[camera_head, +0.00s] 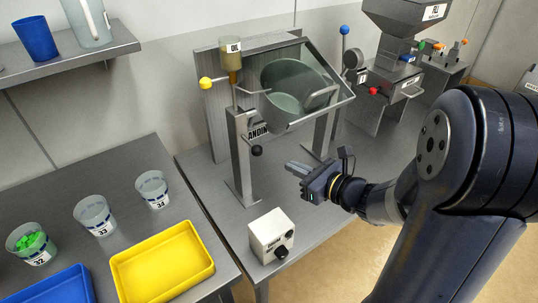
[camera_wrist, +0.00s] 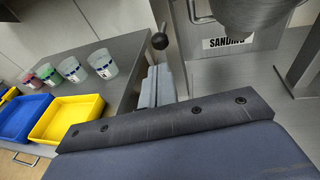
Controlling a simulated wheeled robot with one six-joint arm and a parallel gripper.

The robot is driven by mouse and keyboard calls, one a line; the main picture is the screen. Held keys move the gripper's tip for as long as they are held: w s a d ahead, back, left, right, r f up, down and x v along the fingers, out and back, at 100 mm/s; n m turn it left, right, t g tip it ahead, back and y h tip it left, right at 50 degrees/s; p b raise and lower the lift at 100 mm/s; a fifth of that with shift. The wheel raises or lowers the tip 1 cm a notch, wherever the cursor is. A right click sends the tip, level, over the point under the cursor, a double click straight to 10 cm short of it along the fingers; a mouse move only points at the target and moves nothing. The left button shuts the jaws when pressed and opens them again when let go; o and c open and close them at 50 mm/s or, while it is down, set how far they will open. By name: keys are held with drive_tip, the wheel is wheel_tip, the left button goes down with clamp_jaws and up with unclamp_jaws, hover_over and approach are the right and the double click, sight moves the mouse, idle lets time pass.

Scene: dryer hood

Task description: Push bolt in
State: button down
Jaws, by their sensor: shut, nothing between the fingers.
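The bolt appears to be the short rod with a black ball knob (camera_head: 257,151) on the grey upright post (camera_head: 241,165) of the sanding drum stand. The knob sticks out toward the robot's side. In the wrist view the black knob (camera_wrist: 160,41) is just above and beyond the fingers. My gripper (camera_head: 291,168) is shut and empty, to the right of and a little lower than the knob in the head view, apart from it. The shut fingers also show in the wrist view (camera_wrist: 155,82). How deep the bolt sits in the post cannot be told.
The grey drum (camera_head: 290,95) hangs between the posts, with an oil cup (camera_head: 231,50) and a yellow ball handle (camera_head: 205,83) nearby. A white control box (camera_head: 270,235) stands at the front edge. Several numbered cups and a yellow tray (camera_head: 160,262) are left. A hopper machine (camera_head: 395,60) stands behind.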

sight(261, 148)
drive_tip(key=p+x, duration=0.1)
drive_tip(key=x, duration=0.8)
drive_tip(key=shift+a+f+p, duration=0.1)
drive_tip(key=shift+p, duration=0.2)
drive_tip(key=w+a, duration=0.1)
drive_tip(key=w+a+b, duration=0.1)
drive_tip(key=w, duration=0.1)
drive_tip(key=shift+d, duration=0.1)
